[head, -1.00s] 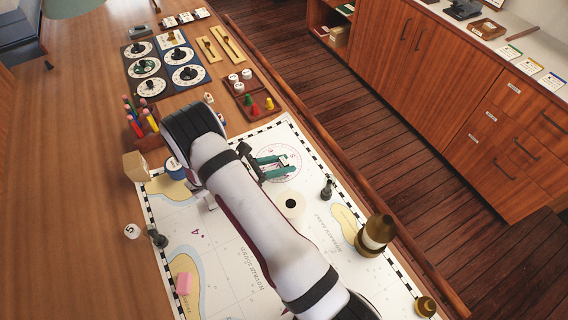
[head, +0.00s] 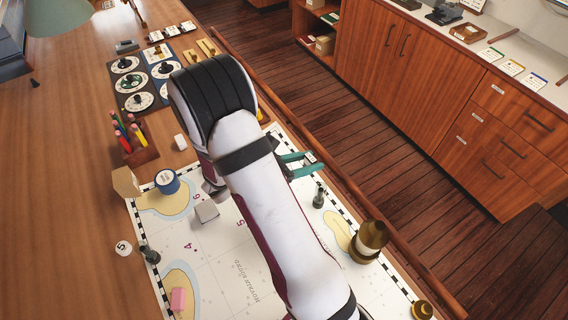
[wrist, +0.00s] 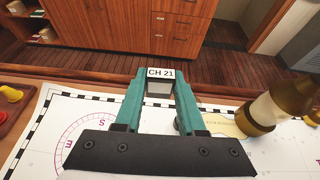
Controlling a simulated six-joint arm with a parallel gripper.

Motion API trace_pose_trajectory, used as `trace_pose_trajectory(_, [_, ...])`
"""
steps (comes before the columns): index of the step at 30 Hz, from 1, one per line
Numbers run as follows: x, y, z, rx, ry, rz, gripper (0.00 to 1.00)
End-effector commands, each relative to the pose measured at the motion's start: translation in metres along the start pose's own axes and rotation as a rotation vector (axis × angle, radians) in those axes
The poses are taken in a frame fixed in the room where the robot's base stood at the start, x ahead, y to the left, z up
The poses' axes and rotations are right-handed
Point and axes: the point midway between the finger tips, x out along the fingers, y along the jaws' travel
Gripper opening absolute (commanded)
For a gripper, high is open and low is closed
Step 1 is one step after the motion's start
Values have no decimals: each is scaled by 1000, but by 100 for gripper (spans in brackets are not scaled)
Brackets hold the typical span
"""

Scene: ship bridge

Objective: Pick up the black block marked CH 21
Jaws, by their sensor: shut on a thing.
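The black block marked CH 21 (wrist: 160,84) is between the fingertips in the wrist view, its white label facing up toward the camera. My gripper (wrist: 160,76) has teal fingers and is shut on the block. In the head view my gripper (head: 314,164) is near the right edge of the chart, and only a small part of the block (head: 310,157) shows between the fingertips. In the wrist view the block appears against the table's edge and the floor beyond; its exact height is hard to tell.
The chart (head: 215,250) lies under my arm. A brass lamp-like object (head: 369,240) stands to the right of my arm, with a small dark piece (head: 319,198) near the fingers. A wooden rail (head: 350,185) borders the table. A pen holder (head: 138,152) stands at left.

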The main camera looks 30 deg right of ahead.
Motion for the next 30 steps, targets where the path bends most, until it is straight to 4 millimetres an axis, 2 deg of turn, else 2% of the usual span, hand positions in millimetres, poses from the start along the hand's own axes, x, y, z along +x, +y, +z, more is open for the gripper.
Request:
trace_pose_trajectory(3, [6,-14,15,2,0,-2,0])
trace_pose_trajectory(7, [9,-20,21,1,0,0,0])
trace_pose_trajectory(30, [9,-21,21,0,0,0,0])
